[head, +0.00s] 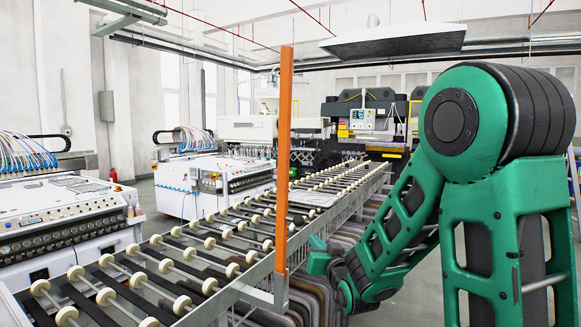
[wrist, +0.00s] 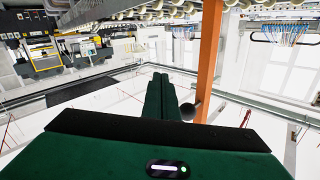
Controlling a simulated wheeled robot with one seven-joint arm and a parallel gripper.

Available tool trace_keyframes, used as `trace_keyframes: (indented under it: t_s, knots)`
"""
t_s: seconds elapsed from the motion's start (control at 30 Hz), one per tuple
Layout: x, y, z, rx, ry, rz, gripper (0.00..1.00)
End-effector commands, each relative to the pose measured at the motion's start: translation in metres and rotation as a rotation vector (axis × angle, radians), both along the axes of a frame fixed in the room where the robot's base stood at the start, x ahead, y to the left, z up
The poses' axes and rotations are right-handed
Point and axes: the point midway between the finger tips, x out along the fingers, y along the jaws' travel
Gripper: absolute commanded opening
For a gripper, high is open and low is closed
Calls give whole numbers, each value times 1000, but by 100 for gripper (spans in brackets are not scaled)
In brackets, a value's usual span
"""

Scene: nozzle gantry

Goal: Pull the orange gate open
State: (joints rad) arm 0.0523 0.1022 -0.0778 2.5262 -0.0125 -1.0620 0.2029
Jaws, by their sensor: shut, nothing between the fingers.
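The orange gate (head: 284,160) shows as a tall, narrow upright bar at the side of the roller conveyor, in the middle of the head view. Its lower end is by a grey metal post. In the wrist view, which looks upside down, the orange gate (wrist: 209,60) runs down the right of the middle. My gripper (head: 317,245) is low and just right of the gate in the head view. In the wrist view my gripper's green fingers (wrist: 161,75) are together and empty, left of the gate. A dark round knob-like part (wrist: 188,111) shows between fingers and gate.
The roller conveyor (head: 190,235) runs from the lower left to the back right. White machines (head: 65,225) with blue hoses stand at the left. A press-like machine (head: 365,120) is at the back. Rounded grey panels (head: 315,290) hang under the conveyor near my gripper.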

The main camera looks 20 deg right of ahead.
Motion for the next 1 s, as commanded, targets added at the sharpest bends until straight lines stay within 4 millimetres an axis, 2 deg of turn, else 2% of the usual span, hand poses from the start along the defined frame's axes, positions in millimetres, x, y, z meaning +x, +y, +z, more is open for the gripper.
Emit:
trace_keyframes:
  t_s: [0.1, 0.17, 0.27, 0.47, 0.7, 0.8, 1.0]
  knots:
    - [-15, -12, 8, 85, 95, -33, 0]
    - [-23, -13, 18, 167, 118, -47, 0]
    - [-35, -8, 44, 329, 109, -63, 0]
    - [-56, 13, 111, 688, 10, -60, 0]
    - [-92, 40, 191, 1121, -126, -17, 0]
    - [-106, 47, 213, 1251, -163, 0, 0]
    - [-117, 54, 230, 1372, -191, 17, 0]
